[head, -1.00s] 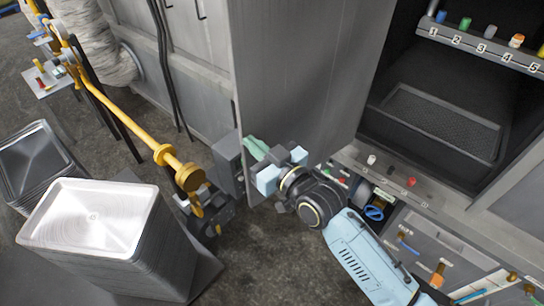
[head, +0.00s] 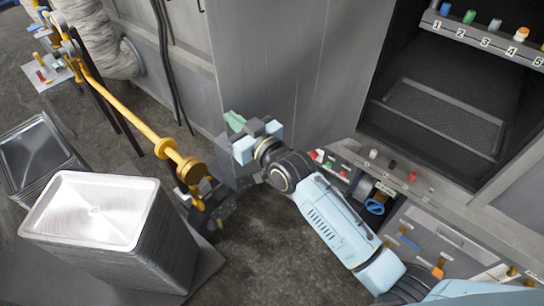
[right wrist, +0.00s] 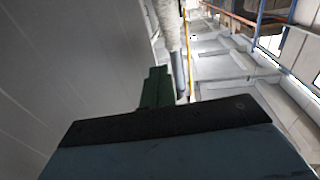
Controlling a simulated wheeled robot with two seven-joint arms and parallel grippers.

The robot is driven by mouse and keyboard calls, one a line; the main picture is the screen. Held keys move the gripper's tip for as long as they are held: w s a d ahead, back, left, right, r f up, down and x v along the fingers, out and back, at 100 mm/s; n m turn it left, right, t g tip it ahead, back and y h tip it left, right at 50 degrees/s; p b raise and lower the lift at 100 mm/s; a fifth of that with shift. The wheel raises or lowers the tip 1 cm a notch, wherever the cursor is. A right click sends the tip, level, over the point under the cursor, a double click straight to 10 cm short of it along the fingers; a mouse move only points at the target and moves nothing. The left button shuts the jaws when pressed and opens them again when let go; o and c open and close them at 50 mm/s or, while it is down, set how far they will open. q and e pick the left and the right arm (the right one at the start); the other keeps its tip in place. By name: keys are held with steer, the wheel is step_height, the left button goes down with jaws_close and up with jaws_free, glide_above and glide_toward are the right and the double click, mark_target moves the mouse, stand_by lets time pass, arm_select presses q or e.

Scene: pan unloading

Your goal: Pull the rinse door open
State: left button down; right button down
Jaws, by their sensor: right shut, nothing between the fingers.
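The rinse door appears to be the tall grey panel (head: 290,70) in the middle of the head view, standing swung open to the left of a dark chamber opening (head: 440,110). My right gripper (head: 234,122) is at the door's lower left part, its green fingers shut and empty. In the right wrist view the shut fingers (right wrist: 157,88) point along a large grey surface (right wrist: 70,60), which fills the left side. I cannot tell whether the fingers touch the door. No handle is visible. My left gripper is not in view.
Stacked metal trays (head: 95,210) stand at the lower left. A yellow pipe (head: 125,110) with a valve runs behind them. A numbered shelf (head: 485,38) with coloured knobs crosses the opening. A control panel (head: 395,172) lies below it. Some floor is clear below my right arm.

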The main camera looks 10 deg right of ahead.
steer(key=s+d, duration=0.4)
steer(key=s, duration=0.9)
steer(key=s+d+f+m+g+h+b, duration=0.1)
steer(key=s+d+f+g+h, duration=0.15)
steer(key=f, duration=0.95)
steer(key=s+d+f+m+g+h+b, duration=0.15)
steer(key=d+f, duration=0.25)
steer(key=f, duration=0.8)
steer(key=s+d+f+g+h+b, duration=0.1)
steer(key=s+d+f+g+h, duration=0.15)
steer(key=f, duration=0.95)
steer(key=s+d+f+g+h+b, duration=0.1)
steer(key=s+d+f, duration=0.2)
steer(key=s+f, duration=0.35)
steer(key=s+d+f+g+b, duration=0.1)
steer(key=s+d+f+g, duration=0.1)
steer(key=s+d+f, duration=0.4)
steer(key=s+d+f+g, duration=0.1)
steer(key=s+f, duration=0.2)
steer(key=s, duration=0.3)
steer(key=s+d+f+m+g+h+b, duration=0.1)
steer(key=s+f+g, duration=0.1)
steer(key=s+f, duration=0.2)
steer(key=s+d+f+g+h+b, duration=0.1)
steer(key=s+f, duration=0.2)
steer(key=s, duration=0.7)
steer(key=shift+d+f+g, duration=0.3)
steer(key=shift+f+g, duration=0.05)
steer(key=shift+f, duration=0.05)
